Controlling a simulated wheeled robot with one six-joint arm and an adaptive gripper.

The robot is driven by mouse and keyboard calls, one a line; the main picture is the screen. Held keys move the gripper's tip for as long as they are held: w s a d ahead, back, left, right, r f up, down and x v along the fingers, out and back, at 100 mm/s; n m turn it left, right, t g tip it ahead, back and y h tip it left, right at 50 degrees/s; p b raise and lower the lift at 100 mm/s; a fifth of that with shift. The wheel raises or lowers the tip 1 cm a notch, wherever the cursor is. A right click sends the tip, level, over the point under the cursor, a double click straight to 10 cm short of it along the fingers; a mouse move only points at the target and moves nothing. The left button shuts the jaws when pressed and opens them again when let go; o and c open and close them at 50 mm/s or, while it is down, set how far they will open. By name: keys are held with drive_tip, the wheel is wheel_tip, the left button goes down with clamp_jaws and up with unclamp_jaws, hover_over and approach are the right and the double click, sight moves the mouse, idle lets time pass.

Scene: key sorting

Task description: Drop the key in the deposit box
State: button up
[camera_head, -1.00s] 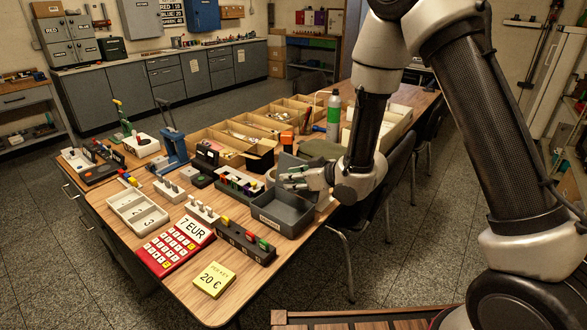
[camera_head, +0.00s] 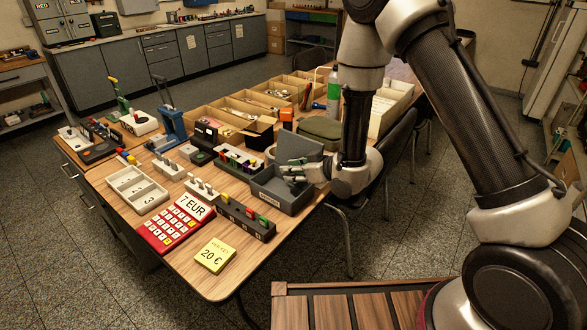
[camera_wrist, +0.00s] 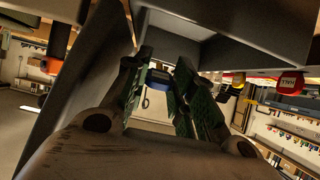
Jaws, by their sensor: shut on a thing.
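The deposit box is a grey open box (camera_head: 274,201) on the right side of the table in the head view, with its grey lid (camera_head: 298,146) standing up behind it. My gripper (camera_head: 290,170) reaches in from the right, and its fingertips are low over the box's opening, at about rim height. In the wrist view, the green-padded fingers (camera_wrist: 165,80) are closed on a small blue piece (camera_wrist: 159,76), which looks like the key's head. The rest of the key is mostly hidden. Grey box walls (camera_wrist: 75,85) are close around the fingers.
A dark key rack (camera_head: 245,218) with coloured heads stands in front of the box. A spray bottle (camera_head: 333,115) and green pouch (camera_head: 320,131) are behind.

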drive_tip(key=o, duration=0.9)
drive_tip(key=shift+c, duration=0.2)
wheel_tip(320, 180, up, 10)
drive_tip(key=shift+r, duration=0.1)
